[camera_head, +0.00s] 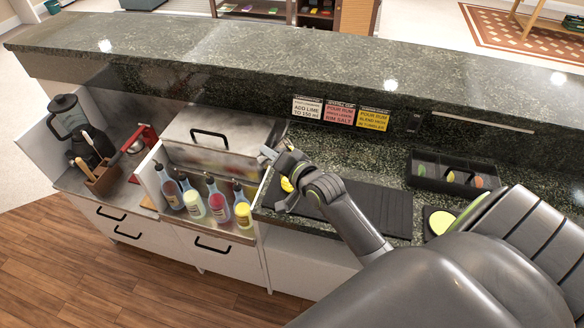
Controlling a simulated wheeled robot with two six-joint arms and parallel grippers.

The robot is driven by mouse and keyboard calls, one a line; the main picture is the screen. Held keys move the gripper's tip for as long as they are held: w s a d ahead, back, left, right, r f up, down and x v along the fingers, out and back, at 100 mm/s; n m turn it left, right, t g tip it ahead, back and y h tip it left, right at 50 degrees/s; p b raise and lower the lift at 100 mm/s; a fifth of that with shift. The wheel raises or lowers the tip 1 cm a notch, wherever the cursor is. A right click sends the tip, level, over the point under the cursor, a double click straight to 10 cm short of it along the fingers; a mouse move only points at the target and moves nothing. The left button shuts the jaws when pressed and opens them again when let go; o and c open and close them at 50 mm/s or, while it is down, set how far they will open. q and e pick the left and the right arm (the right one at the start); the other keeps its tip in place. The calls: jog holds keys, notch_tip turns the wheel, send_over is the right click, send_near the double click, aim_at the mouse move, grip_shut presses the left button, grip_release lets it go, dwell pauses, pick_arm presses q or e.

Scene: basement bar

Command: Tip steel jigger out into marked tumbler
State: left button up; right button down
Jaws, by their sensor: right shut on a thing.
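My right gripper (280,168) reaches over the left end of the dark bar mat (384,207), beside the steel ice bin. It is shut on a small pale steel-coloured thing (267,153), which looks like the steel jigger; the fingers hide most of it, and its tilt is hard to tell. A small yellow thing (287,184) shows just below the gripper, partly hidden by it; I cannot tell whether it belongs to the marked tumbler. No tumbler shows clearly. My left gripper is not in view.
A steel bin with a lid (222,135) stands left of the gripper, with several pour bottles (218,202) before it. A blender (72,125) stands far left. A black garnish tray (452,172) is at right. Three cards (339,113) hang on the raised counter's front.

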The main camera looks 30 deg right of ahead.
jog(key=shift+f+m+y+b, duration=0.35)
jog(key=shift+m+b, duration=0.25)
jog(key=shift+b, duration=0.75)
jog(key=shift+r+m+t+b, duration=0.5)
jog(key=shift+m+t+b, duration=0.1)
jog(key=shift+b, duration=0.1)
jog(key=shift+a+r+m+y, duration=0.1)
jog(key=shift+r+m+y, duration=0.15)
jog(key=shift+m, duration=0.15)
